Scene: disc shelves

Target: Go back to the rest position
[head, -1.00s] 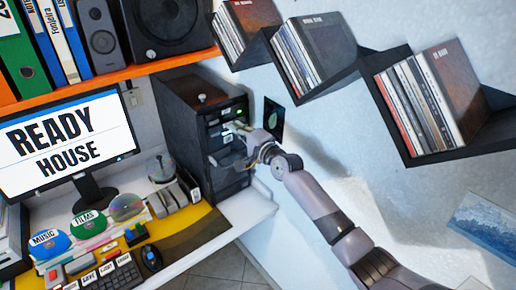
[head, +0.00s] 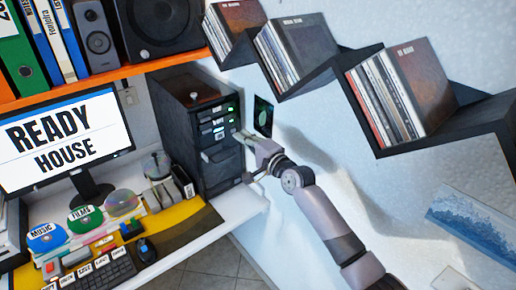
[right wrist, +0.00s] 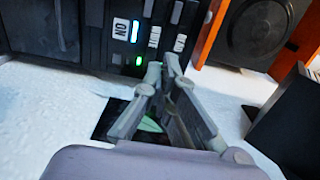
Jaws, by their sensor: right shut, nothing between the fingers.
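My right gripper (head: 250,142) is shut and empty, in front of the black computer tower (head: 172,110) and a little to the right of its panel. In the right wrist view the gripper (right wrist: 168,62) has its fingertips together, close to the tower's front with its buttons and green lights (right wrist: 138,60). I cannot tell whether the tips touch the tower. A small dark picture with a green shape (head: 263,116) hangs on the wall behind the gripper. My left gripper is not in view.
Stepped dark wall shelves (head: 450,140) with discs run along the right wall. A monitor (head: 62,140), keyboard (head: 95,272), mouse (head: 146,250) and labelled discs (head: 46,237) fill the desk at left. A speaker (head: 160,28) stands on the orange shelf (head: 150,66).

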